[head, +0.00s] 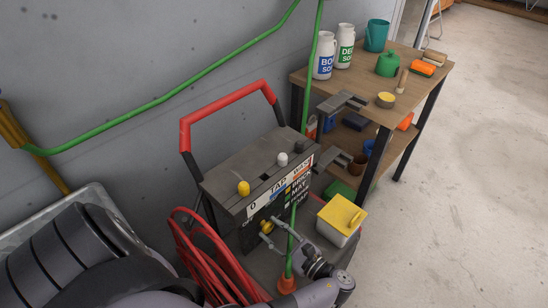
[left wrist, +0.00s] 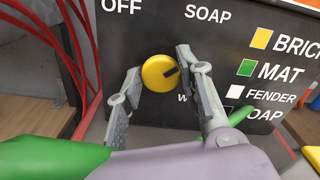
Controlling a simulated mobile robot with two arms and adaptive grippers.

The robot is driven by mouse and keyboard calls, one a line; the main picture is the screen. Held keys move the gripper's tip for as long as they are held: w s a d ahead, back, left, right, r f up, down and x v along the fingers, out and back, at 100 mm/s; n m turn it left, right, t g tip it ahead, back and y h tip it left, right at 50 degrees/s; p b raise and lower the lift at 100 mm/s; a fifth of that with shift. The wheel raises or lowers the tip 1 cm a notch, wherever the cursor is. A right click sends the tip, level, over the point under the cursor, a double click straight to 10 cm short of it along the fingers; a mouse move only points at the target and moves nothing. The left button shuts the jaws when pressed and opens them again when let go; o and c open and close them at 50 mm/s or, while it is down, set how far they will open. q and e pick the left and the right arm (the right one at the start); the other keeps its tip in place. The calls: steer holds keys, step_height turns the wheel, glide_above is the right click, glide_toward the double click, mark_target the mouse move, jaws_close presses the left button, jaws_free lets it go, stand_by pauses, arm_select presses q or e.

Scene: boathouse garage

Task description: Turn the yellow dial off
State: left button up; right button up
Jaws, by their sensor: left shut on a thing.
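The yellow dial (left wrist: 155,76) is on the dark front panel of a grey machine (head: 256,168). My left gripper (left wrist: 159,73) has one finger on each side of the dial and is shut on it. In the wrist view, the dial's black mark points right and slightly up. OFF is printed at upper left and SOAP at upper right. A label starting with W at lower right is partly hidden by a finger. In the head view, my left gripper (head: 267,236) is at the panel front, with the dial (head: 265,228) small between its fingers. My right gripper is not in view.
Yellow (head: 243,188) and white (head: 282,159) knobs are on the machine top. A green hose (head: 291,240) runs down the panel. Red hose coils (head: 195,255) lie left, and a yellow-lidded tub (head: 341,216) stands right. A workbench (head: 420,80) stands behind; the floor at right is clear.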

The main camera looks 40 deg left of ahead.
mark_target(263, 203)
arm_select(q)
steer(key=o, duration=1.1)
steer(key=shift+o, duration=0.2)
steer(key=shift+r, duration=5.05)
